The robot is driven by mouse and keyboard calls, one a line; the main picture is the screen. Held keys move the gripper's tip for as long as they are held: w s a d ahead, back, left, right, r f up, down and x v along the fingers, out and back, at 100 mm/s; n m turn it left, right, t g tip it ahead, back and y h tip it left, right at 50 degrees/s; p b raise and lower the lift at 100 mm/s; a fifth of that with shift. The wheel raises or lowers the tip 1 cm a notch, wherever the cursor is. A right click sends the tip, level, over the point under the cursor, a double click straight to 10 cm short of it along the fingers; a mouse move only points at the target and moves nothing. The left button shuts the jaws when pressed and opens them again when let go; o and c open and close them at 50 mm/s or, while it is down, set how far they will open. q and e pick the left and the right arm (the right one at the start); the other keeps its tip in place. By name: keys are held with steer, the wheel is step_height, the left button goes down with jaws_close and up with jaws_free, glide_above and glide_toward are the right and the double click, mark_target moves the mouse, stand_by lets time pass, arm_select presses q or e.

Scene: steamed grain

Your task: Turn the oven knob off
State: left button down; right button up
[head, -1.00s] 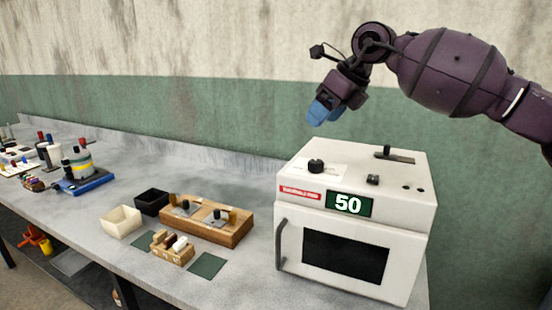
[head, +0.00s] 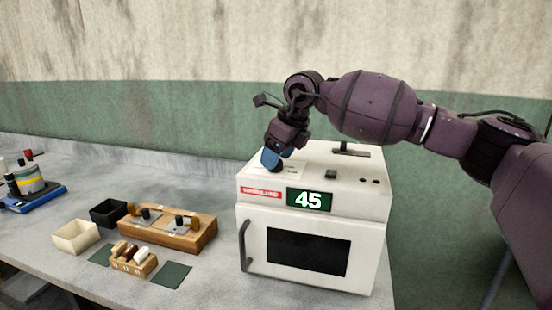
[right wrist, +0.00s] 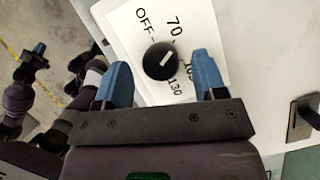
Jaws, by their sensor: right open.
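In the right wrist view the round black oven knob (right wrist: 160,61) sits on a white dial plate marked OFF, 70 and higher numbers. Its white mark points away from OFF, roughly between 70 and 100. My right gripper (head: 271,160) is low over the oven top and hides the knob in the head view. Its blue fingers (right wrist: 162,70) are open, one to each side of the knob. What looks like my left gripper (right wrist: 37,55) shows small at the left.
A dark lever (head: 352,150) and small buttons are on the oven top. Left of the oven are a wooden block with fittings (head: 170,232), a small rack (head: 133,260), a white box (head: 76,237) and a black box (head: 108,212). Bare bench lies between.

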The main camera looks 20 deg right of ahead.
steer(key=shift+w+a+f, duration=0.1)
steer(key=shift+w+f, duration=0.05)
steer(key=shift+f, duration=0.35)
arm_select(q)
steer(key=shift+w+r, duration=0.1)
steer(key=shift+w, duration=0.05)
arm_select(e)
steer(key=c, duration=0.8)
arm_select(q)
steer(key=shift+s+f, duration=0.2)
steer(key=shift+s, duration=0.15)
arm_select(e)
steer(key=shift+c, duration=0.6)
arm_select(q)
steer(key=shift+s, duration=0.1)
